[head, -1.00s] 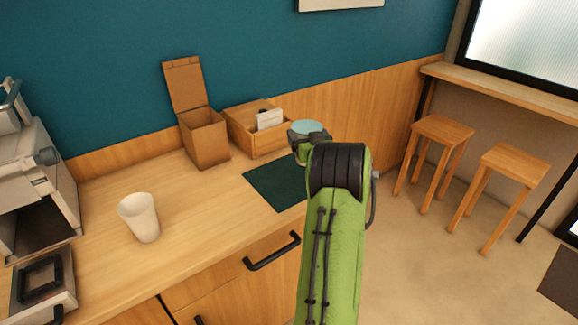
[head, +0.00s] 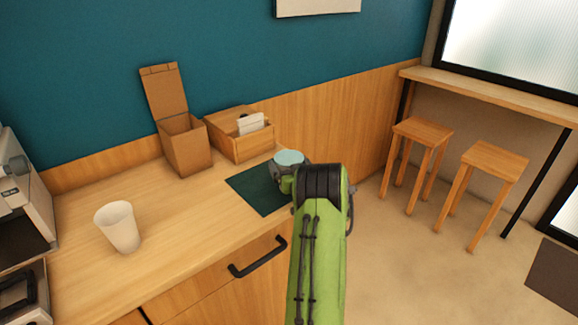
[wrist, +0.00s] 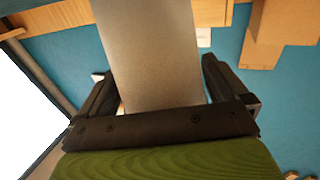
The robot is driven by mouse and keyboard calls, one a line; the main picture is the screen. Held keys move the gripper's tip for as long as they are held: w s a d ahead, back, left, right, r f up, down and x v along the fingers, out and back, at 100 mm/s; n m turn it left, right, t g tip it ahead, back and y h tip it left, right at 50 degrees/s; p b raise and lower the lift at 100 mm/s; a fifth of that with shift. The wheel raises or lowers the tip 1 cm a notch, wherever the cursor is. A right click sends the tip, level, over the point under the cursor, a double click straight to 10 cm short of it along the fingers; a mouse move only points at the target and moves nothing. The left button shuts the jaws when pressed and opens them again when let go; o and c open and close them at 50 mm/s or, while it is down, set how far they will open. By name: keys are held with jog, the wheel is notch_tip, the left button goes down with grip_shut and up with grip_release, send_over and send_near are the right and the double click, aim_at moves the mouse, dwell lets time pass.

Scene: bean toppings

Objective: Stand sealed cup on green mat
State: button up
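The sealed cup shows a pale blue lid (head: 289,158) in the head view, above the right part of the green mat (head: 258,191). Its body is mostly hidden behind my gripper (head: 291,174) and arm. In the wrist view the pale grey cup wall (wrist: 150,55) fills the space between the two black fingers of my gripper (wrist: 158,88), which is shut on it. The lid looks about level. I cannot tell whether the cup's base touches the mat.
A white open cup (head: 118,228) stands on the wooden counter (head: 190,230) at the left. An open cardboard box (head: 185,148) and a wooden organiser (head: 238,142) stand behind the mat. A machine (head: 22,205) is at the far left. Stools (head: 420,135) stand at the right.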

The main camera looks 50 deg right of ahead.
jog(key=shift+s, duration=0.1)
jog(key=b+v, duration=0.7)
jog(key=v, duration=0.5)
jog(key=w+a+r+n+t+y, duration=0.1)
jog(key=w+a+r+n+y, duration=0.2)
jog(key=w+a+n+y, duration=0.45)
jog(key=w+a+n+g+y, duration=0.1)
jog(key=a+n+g+y, duration=0.3)
jog(key=a, duration=1.9)
jog(key=s+a+f+m+g, duration=0.1)
jog(key=s+a+m+g, duration=0.1)
jog(key=s, duration=0.8)
jog(key=s+a+m+g+h, duration=0.1)
jog(key=s+a+m+g, duration=0.1)
jog(key=s+a+g, duration=0.2)
jog(key=s+a, duration=0.3)
jog(key=s, duration=0.4)
jog(key=shift+s+a+f+p, duration=0.3)
jog(key=shift+s+f+p, duration=0.05)
jog(key=shift+r+m, duration=0.1)
jog(key=shift+m, duration=0.15)
